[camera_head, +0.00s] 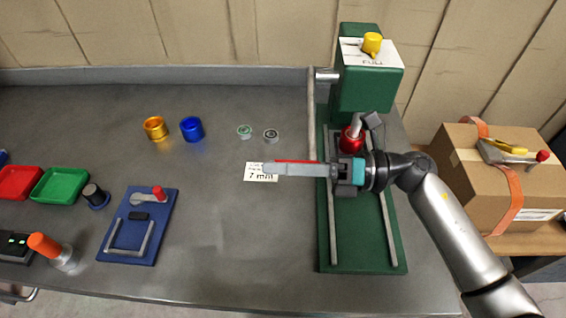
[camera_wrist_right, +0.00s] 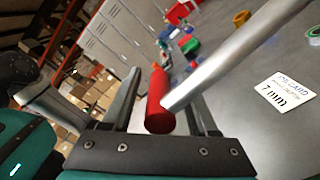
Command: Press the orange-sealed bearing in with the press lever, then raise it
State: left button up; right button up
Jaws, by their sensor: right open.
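The green press (camera_head: 370,85) stands at the back right. Its grey lever arm (camera_head: 312,110) runs down from a side pivot to a red handle (camera_head: 297,161). My right gripper (camera_head: 268,168) is open, its fingers pointing left alongside the handle. In the right wrist view the red handle (camera_wrist_right: 159,100) lies between the two spread fingers, and the rod (camera_wrist_right: 235,55) slants up right from it. I cannot tell whether the fingers touch it. A red part (camera_head: 352,137) sits under the press head. The orange-sealed bearing cannot be made out. My left gripper is out of view.
Two small bearings, green-sealed (camera_head: 245,131) and dark (camera_head: 271,135), lie near a 7 mm card (camera_head: 258,177). Orange (camera_head: 155,128) and blue (camera_head: 192,128) cups stand further left. A blue fixture plate (camera_head: 125,245) lies front left. A cardboard box (camera_head: 465,180) stands right.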

jog(key=shift+c, duration=0.2)
grip_shut()
dwell(1.1)
